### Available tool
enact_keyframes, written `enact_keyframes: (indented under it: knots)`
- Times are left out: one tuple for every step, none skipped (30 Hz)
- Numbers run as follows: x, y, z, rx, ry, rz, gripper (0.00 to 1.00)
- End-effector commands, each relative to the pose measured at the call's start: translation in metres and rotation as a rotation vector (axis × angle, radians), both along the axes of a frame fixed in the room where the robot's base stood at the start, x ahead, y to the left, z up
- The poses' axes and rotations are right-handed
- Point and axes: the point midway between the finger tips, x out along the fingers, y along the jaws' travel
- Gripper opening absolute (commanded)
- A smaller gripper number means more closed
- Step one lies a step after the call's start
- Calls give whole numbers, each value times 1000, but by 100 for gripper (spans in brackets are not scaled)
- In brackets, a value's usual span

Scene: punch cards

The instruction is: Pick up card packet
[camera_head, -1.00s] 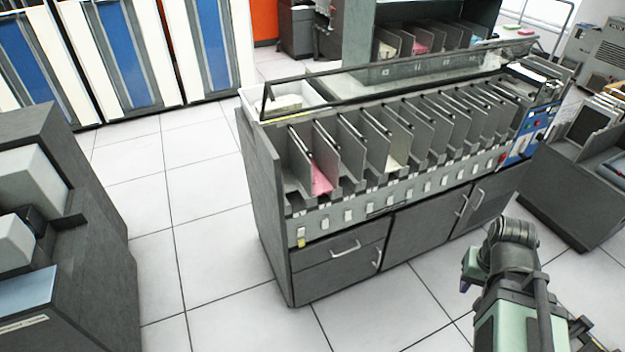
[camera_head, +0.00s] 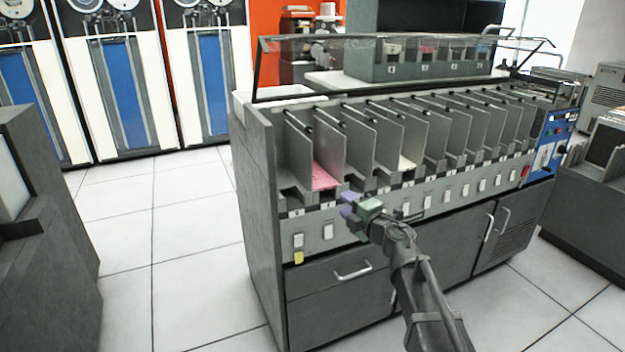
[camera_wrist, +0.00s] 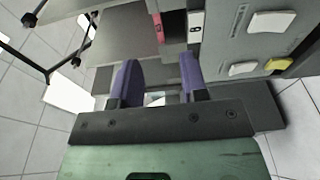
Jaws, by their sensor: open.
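A pink card packet (camera_head: 323,177) lies in one of the left pockets of the grey card sorter (camera_head: 258,200). A cream card packet (camera_head: 406,163) lies in a pocket further right. My gripper (camera_head: 348,205) is in front of the sorter, slightly below and to the right of the pink packet, apart from it. In the wrist view its two purple fingers (camera_wrist: 159,62) stand apart with nothing held between them. A strip of pink (camera_wrist: 157,22) shows beyond the fingers at the top there.
Upright pocket dividers (camera_head: 356,147) flank the packets. A clear panel with a dark frame (camera_head: 255,70) stands above the sorter. A dark cabinet (camera_head: 45,230) is at the left. Open tiled floor (camera_head: 190,225) lies between them.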

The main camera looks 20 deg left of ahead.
Motion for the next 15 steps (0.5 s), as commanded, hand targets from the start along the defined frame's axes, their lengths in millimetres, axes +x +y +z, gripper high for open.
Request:
enact_keyframes:
  knots:
    - [2,1,0,0,0,-1,40]
    - [3,3,0,1,0,-2,40]
    - [6,7,0,1,0,-2,40]
    - [10,11,0,1,0,-2,40]
    - [13,16,0,1,0,-2,40]
    - [18,23,0,2,1,-2,40]
    - [21,29,0,2,1,-2,40]
    - [25,34,0,2,1,-2,40]
    - [29,40,0,2,1,-4,40]
    - [31,43,0,3,1,-4,40]
    - [32,45,0,3,1,-4,40]
    - [33,47,0,3,1,-4,40]
    - [32,47,0,3,1,-5,40]
    - [32,47,0,3,1,-5,40]
    - [33,48,0,3,1,-5,40]
